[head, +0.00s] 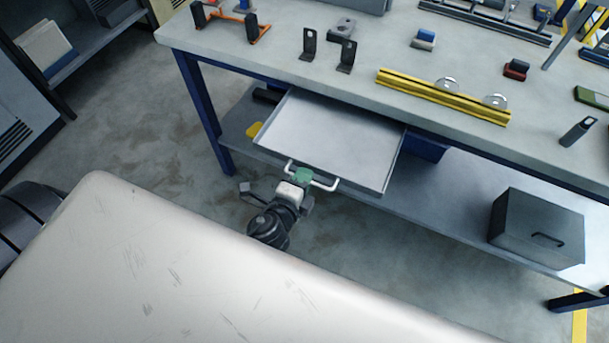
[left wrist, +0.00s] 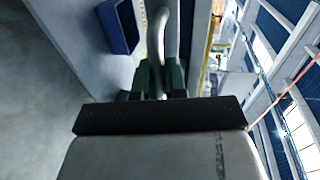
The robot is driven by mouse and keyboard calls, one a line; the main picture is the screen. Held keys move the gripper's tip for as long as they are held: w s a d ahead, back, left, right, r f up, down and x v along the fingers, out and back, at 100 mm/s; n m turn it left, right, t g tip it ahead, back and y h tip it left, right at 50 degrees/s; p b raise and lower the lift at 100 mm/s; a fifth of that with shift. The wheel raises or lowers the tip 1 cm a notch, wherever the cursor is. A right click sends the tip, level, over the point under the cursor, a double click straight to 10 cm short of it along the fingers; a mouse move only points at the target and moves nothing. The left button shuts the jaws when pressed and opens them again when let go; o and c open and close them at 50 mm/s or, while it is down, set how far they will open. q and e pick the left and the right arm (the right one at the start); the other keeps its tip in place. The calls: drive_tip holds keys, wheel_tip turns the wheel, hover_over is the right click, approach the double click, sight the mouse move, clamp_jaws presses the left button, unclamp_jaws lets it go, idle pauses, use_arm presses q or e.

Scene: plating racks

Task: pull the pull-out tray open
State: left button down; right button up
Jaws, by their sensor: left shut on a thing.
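The pull-out tray (head: 335,132) is a shallow grey tray under the workbench top. It stands well out from below the bench edge, and its flat floor is bare. A white bar handle (head: 325,186) runs along its front. My left gripper (head: 303,175), with green fingertips, is shut on the handle near its left part. In the left wrist view the handle (left wrist: 157,45) passes between the green fingers (left wrist: 158,78). The back of the tray is hidden under the bench top. My right gripper is not in view.
The workbench top (head: 360,60) carries brackets, a yellow rail (head: 443,96) and small parts. On the lower shelf (head: 440,215) stands a dark grey box (head: 538,228). Bare floor (head: 130,140) lies left of the bench. A blue bench leg (head: 203,110) stands left of the tray.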

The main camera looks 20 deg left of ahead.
use_arm(q)
drive_tip(key=c, duration=1.5)
unclamp_jaws()
drive_tip(key=shift+b+v, duration=1.4)
drive_tip(key=shift+v, duration=4)
